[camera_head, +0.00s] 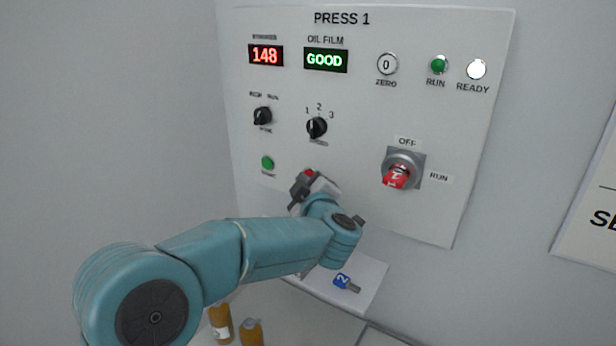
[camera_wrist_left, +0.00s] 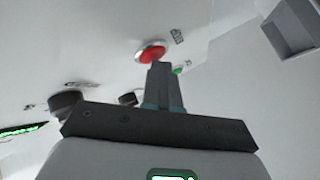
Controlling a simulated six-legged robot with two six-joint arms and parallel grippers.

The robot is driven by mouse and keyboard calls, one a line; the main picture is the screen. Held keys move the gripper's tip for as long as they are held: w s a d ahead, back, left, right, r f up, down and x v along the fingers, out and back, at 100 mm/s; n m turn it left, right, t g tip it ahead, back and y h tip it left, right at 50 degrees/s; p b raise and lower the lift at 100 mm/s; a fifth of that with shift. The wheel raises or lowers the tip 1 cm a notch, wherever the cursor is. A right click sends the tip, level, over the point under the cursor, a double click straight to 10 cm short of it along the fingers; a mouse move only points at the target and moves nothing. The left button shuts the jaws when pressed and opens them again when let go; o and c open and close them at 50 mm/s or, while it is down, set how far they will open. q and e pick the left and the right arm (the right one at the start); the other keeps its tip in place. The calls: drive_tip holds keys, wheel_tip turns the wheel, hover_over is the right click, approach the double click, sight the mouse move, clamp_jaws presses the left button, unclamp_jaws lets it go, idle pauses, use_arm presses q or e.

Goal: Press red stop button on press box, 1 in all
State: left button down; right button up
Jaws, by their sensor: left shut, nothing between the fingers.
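The press box panel (camera_head: 350,100), headed PRESS 1, is on the wall ahead. Its red stop button (camera_head: 309,173) shows just above my left gripper (camera_head: 301,187) in the head view, partly hidden by it. In the left wrist view the red button (camera_wrist_left: 152,53) sits in a pale ring at the tips of my left gripper (camera_wrist_left: 160,66). The gripper is shut and empty, its fingertips at or very near the button's edge. I cannot tell whether they touch it. My right gripper is not in view.
A green button (camera_head: 267,163) is left of the red one. Two black knobs (camera_head: 262,116) (camera_head: 317,127) are above. A red-handled OFF/RUN switch (camera_head: 396,176) is to the right. A small shelf below holds a key with a blue tag (camera_head: 343,281). Two amber bottles (camera_head: 221,322) stand lower.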

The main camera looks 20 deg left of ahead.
use_arm(q)
drive_tip(key=shift+s, duration=0.15)
drive_tip(key=shift+s+a+b, duration=0.15)
drive_tip(key=shift+s+b, duration=0.3)
drive_tip(key=shift+s, duration=0.2)
drive_tip(key=shift+s+a+b, duration=0.2)
drive_tip(key=shift+s+b, duration=0.35)
drive_tip(key=shift+s, duration=0.7)
drive_tip(key=shift+s+a+b, duration=0.15)
drive_tip(key=shift+s+b, duration=0.35)
drive_tip(key=shift+s, duration=0.7)
